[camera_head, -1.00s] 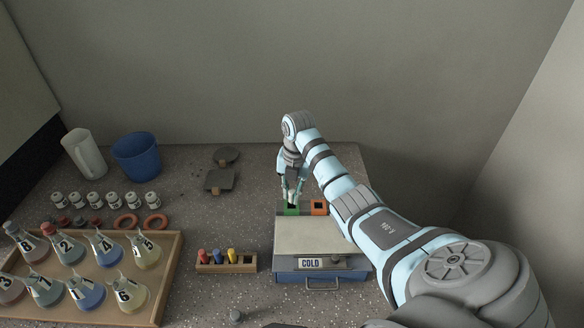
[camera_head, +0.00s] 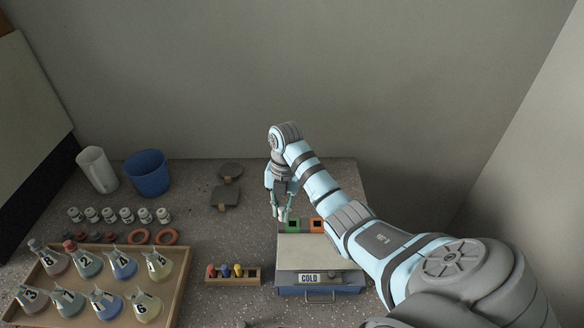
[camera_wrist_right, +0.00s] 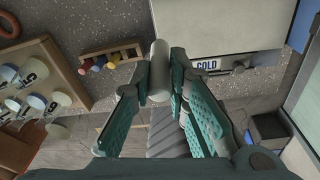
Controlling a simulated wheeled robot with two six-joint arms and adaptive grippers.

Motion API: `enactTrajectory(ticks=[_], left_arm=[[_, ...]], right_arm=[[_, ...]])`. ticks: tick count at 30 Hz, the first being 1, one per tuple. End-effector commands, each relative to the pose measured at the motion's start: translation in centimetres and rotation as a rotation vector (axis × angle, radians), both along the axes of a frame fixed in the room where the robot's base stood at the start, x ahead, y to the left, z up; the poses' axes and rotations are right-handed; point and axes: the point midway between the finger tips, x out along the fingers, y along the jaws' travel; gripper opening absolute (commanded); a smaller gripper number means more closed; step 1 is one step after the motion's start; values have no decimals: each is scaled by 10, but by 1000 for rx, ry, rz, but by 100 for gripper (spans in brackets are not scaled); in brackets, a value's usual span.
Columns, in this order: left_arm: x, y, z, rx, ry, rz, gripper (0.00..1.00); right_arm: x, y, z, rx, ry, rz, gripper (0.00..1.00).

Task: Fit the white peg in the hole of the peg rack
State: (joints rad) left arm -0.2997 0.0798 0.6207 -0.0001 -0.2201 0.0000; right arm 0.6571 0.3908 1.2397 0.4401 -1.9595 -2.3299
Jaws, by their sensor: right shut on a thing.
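My right gripper (camera_head: 281,212) is shut on the white peg (camera_wrist_right: 158,72), which stands out between the fingertips in the right wrist view. In the head view the gripper is above the back-left corner of the cold box, just left of the green square socket; the peg is hard to make out there. The wooden peg rack (camera_head: 232,281) stands left of the cold box, nearer the front, with several coloured pegs and a free place at its right end. It also shows in the wrist view (camera_wrist_right: 128,46), upper left of the peg and apart from it. My left gripper is not in view.
The box marked COLD (camera_head: 306,252) is right of the rack, with green (camera_head: 292,226) and orange (camera_head: 316,226) sockets behind it. A wooden tray of flasks (camera_head: 178,290) is at left. Vials, rings, a blue cup (camera_head: 147,175) and a white cup (camera_head: 97,170) stand behind it.

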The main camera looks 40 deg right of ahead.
Motion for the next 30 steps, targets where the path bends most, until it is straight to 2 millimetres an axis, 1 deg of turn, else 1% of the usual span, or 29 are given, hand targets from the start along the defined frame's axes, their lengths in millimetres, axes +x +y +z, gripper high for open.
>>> enactTrajectory(ticks=[1,3,6,9,12,14,16,19,23,26,30], left_arm=[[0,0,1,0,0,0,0],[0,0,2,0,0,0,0],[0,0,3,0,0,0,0],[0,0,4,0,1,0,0],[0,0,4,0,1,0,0],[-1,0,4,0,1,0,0],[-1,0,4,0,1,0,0],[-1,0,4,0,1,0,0],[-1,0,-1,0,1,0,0],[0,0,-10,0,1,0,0],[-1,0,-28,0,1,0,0]], right_arm=[[-5,19,-18,15,15,-17,0],[-10,41,-41,27,30,-84,0],[-15,70,-68,46,48,-200,0],[-17,94,-90,67,60,-336,0],[-12,111,-105,92,73,-499,0],[-6,116,-109,111,76,-593,0],[1,114,-111,130,81,-691,0],[8,113,-112,160,89,-790,0],[10,114,-117,185,99,-820,0],[9,114,-125,185,99,-819,0],[9,114,-143,185,99,-818,0]])
